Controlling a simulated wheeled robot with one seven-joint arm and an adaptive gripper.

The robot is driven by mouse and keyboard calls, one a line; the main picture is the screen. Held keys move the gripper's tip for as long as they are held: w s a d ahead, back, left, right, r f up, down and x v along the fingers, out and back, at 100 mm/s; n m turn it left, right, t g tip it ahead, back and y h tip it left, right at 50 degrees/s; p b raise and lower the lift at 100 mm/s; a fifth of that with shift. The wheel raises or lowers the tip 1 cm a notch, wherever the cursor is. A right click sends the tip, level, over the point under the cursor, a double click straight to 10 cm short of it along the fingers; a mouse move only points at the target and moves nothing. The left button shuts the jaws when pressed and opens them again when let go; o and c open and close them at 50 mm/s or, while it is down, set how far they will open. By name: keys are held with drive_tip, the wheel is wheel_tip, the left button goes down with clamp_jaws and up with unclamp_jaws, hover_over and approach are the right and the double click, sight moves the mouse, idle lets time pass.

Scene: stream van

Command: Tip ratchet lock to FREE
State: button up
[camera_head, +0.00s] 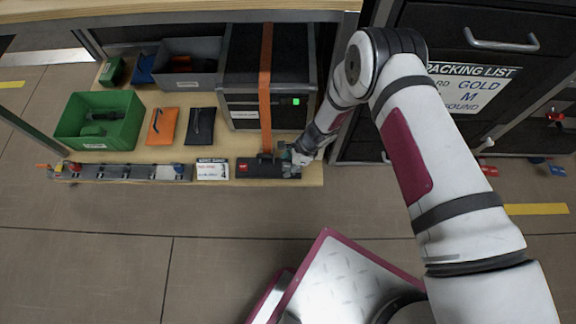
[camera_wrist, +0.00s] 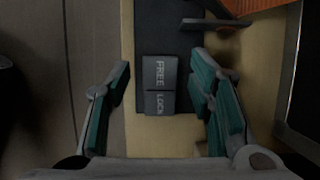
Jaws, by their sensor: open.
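The ratchet lock (camera_wrist: 158,86) is a dark rocker plate marked FREE and LOCK, on a black base over the wooden shelf edge. FREE is on the upper part in the wrist view and LOCK on the lower part. Which half is pressed in I cannot tell. My gripper (camera_wrist: 161,68) is open, with teal pads on either side of the rocker and apart from it. In the head view my gripper (camera_head: 295,154) is at the right end of the black ratchet base (camera_head: 262,170), and the rocker is hidden there.
An orange strap (camera_head: 265,80) runs over a black case (camera_head: 290,62) down to the ratchet. Left of it stand a grey bin (camera_head: 188,81), a green bin (camera_head: 125,142) and a small printed card (camera_head: 212,170). Dark drawers (camera_head: 470,70) stand to the right.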

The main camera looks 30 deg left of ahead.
drive_tip(key=shift+a+f, duration=0.15)
drive_tip(key=shift+f, duration=0.25)
